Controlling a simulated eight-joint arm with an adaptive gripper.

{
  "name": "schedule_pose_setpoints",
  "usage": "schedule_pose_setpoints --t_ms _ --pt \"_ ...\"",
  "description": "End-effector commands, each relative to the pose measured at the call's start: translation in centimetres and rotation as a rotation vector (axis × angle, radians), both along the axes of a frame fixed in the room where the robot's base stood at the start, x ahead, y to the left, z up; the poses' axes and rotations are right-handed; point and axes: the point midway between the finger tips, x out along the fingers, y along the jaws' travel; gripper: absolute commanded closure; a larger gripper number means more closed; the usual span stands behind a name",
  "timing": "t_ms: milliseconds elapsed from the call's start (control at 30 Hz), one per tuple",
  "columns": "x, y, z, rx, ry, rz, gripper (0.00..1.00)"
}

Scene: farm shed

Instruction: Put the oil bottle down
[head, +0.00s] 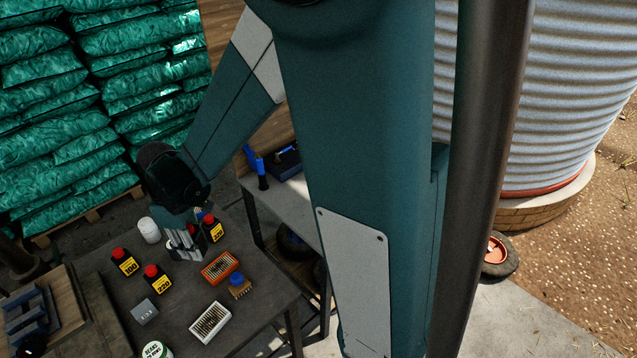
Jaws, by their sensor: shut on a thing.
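My gripper (185,246) points down over the dark workbench (185,323), near its back edge. Its fingers are shut on an oil bottle, mostly hidden by them; only a bit of red (192,229) shows. I cannot tell whether this bottle touches the bench. A black bottle with a red cap and yellow label (213,230) stands just right of the fingers. Two similar bottles stand to the left and front: one marked 100 (124,263) and one marked 220 (157,280).
A white container (149,230) stands left of my gripper. An orange tray (220,268), a blue-topped brush (239,287), a white tray (210,322), a grey box (145,311) and a round tin (156,350) occupy the bench. Bare bench lies between them.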

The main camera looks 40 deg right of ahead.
Motion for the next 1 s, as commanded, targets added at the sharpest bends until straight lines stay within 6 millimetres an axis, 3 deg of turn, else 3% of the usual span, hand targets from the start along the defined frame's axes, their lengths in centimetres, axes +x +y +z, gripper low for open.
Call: schedule_pose_setpoints --t_ms 467,1000 --pt "-0.6 -10.3 -0.5 -0.003 -0.001 -0.16 0.89" --pt "-3.4 -21.2 -1.1 -0.006 -0.002 -0.338 0.89"
